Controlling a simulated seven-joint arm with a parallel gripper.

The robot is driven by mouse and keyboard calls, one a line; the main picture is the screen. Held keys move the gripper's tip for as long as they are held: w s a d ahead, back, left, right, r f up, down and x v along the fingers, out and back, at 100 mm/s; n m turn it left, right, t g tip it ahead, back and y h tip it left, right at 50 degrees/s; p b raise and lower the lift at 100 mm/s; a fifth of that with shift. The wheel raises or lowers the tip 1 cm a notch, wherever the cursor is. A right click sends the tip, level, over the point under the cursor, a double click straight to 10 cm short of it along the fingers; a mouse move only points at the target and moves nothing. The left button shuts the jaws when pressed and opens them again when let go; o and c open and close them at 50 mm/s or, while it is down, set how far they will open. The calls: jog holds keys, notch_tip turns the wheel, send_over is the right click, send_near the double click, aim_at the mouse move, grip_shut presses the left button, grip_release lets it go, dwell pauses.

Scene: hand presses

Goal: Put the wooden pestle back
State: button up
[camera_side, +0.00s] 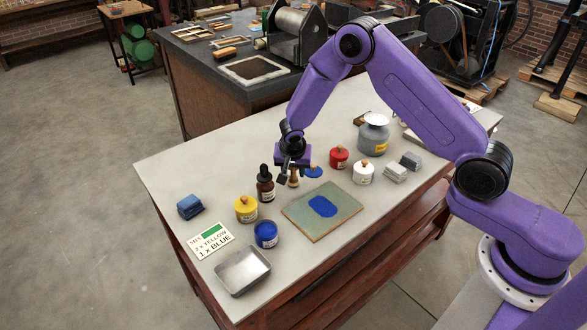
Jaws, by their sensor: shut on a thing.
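My gripper (293,170) is low over the middle of the table, pointing down. It is shut on the wooden pestle (293,180), a small light-brown piece that shows below the fingers. The pestle's upper part is hidden by the gripper, and I cannot tell whether its lower end touches the table. A grey-green slab (341,224) with a blue patch (322,206) lies in front and to the right of it.
A dark dropper bottle (265,184) stands close left of the pestle, a blue disc (313,171) close right. Nearby are yellow (246,212), open blue (266,236), red (339,160) and white (363,175) jars. A metal tray (242,284) and card (210,241) lie at the front left.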

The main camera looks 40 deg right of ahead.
jog(key=o, duration=1.1)
jog(key=shift+f, duration=0.1)
jog(key=shift+c, duration=0.2)
jog(key=s+a+r+n, duration=0.2)
jog(key=s+r, duration=0.2)
jog(key=r, duration=0.4)
jog(key=s+a+r+n, duration=0.2)
jog(key=s+a+r, duration=0.1)
jog(key=s+r, duration=0.3)
jog(key=s+d+r+n+g+y, duration=0.1)
jog(key=s+d+r+n, duration=0.1)
jog(key=s+n, duration=0.4)
jog(key=s+d+r+n+g+y, duration=0.1)
jog(key=s+n, duration=0.4)
jog(key=s, duration=0.9)
jog(key=s+d+r+n+g+y, duration=0.1)
jog(key=s+d+r+n, duration=0.2)
jog(key=s+n, duration=0.3)
jog(key=s+r, duration=0.1)
jog(key=s, duration=0.3)
jog(key=shift+r+n, duration=0.3)
jog(key=shift+d, duration=0.1)
